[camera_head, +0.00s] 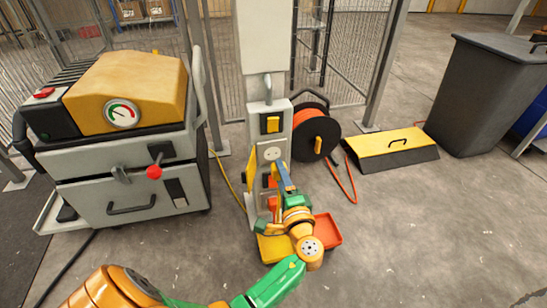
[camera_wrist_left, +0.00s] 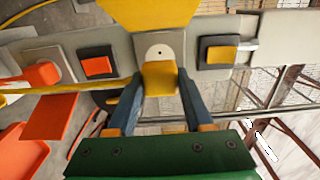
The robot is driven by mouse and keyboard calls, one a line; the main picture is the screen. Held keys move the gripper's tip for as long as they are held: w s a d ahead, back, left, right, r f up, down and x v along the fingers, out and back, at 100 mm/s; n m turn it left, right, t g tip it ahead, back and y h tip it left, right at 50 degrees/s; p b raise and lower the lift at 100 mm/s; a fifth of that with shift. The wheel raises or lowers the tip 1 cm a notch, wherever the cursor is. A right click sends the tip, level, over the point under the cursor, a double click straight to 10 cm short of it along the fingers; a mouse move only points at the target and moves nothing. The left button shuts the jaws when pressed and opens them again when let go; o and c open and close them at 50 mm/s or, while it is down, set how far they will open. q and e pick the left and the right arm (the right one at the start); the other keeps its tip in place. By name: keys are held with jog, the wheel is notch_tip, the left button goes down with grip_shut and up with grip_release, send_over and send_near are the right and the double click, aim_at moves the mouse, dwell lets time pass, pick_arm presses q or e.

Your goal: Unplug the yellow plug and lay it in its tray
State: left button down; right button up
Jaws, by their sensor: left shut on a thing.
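My left gripper (camera_head: 284,172) is at the front of the grey post. In the left wrist view, its blue fingers (camera_wrist_left: 156,100) are shut on the yellow plug (camera_wrist_left: 160,78). The pale round socket (camera_wrist_left: 160,51) shows just beyond the plug, its face partly bare. It also shows in the head view (camera_head: 271,155), with its holes uncovered. The plug looks clear of it, but the size of the gap cannot be told. A yellow tray (camera_head: 272,249) lies at the post's foot, partly hidden by my arm. My right gripper is not in view.
A red-orange tray (camera_head: 328,230) lies beside the yellow one. A yellow switch (camera_head: 270,124) is above the socket, an orange switch (camera_wrist_left: 97,66) below it. An orange cable reel (camera_head: 314,134) stands right of the post, a yellow-topped machine (camera_head: 125,90) left.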

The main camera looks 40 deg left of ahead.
pick_arm(q)
jog(key=shift+s+d, duration=0.3)
jog(key=shift+d, duration=0.05)
jog(key=shift+r, duration=0.1)
jog(key=s+d+r+p, duration=0.2)
jog(key=d, duration=0.1)
jog(key=shift+s, duration=0.3)
